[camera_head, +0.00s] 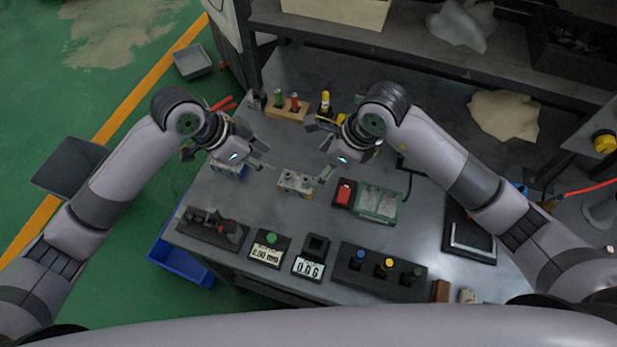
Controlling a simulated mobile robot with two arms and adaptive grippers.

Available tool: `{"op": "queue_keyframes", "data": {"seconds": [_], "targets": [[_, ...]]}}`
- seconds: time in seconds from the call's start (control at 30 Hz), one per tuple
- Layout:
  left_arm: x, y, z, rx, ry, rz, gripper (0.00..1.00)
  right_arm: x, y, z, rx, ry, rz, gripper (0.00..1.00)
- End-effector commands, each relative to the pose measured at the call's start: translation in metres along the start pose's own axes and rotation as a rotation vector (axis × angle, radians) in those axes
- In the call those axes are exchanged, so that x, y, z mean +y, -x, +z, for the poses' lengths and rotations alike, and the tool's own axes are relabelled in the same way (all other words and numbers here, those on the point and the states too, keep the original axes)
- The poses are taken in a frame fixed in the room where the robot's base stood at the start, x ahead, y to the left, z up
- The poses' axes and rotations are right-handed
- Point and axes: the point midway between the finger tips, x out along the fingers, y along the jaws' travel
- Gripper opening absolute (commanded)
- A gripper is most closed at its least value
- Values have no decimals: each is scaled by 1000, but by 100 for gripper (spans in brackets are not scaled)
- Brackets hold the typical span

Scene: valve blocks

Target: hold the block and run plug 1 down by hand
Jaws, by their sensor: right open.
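A small metal valve block (296,182) with yellowish fittings on top sits on the grey bench, near the middle. A second, bluish block (230,169) lies to the left, partly hidden under my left gripper. My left gripper (258,160) is left of the metal block and seems apart from it; whether its fingers are open is not clear. My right gripper (322,150) is open, just above and right of the metal block, and seems empty. Which fitting is plug 1 is too small to tell.
A wooden holder (283,108) with green and red tools stands behind. A shelf (420,60) overhangs the back.

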Motion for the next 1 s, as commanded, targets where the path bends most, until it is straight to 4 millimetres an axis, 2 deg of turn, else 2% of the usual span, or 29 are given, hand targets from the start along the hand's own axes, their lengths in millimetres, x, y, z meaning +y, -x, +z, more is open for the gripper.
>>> {"op": "queue_keyframes", "data": {"seconds": [0.03, 0.3, 0.5, 0.7, 1.0], "targets": [[0, 0, 0, 0, 0, 0, 33, 1, -11, 0, 1, -3, 4, 66], [0, 0, 0, 0, 0, 0, 33, 1, -65, 0, 1, -3, 4, 66], [0, 0, 0, 0, 0, 0, 33, 1, -96, 1, -1, -2, 3, 66], [0, 0, 0, 0, 0, 0, 33, 0, -112, 0, -1, -1, 2, 66], [0, 0, 0, 0, 0, 0, 33, 0, -114, 0, -1, 0, 1, 66]]}}
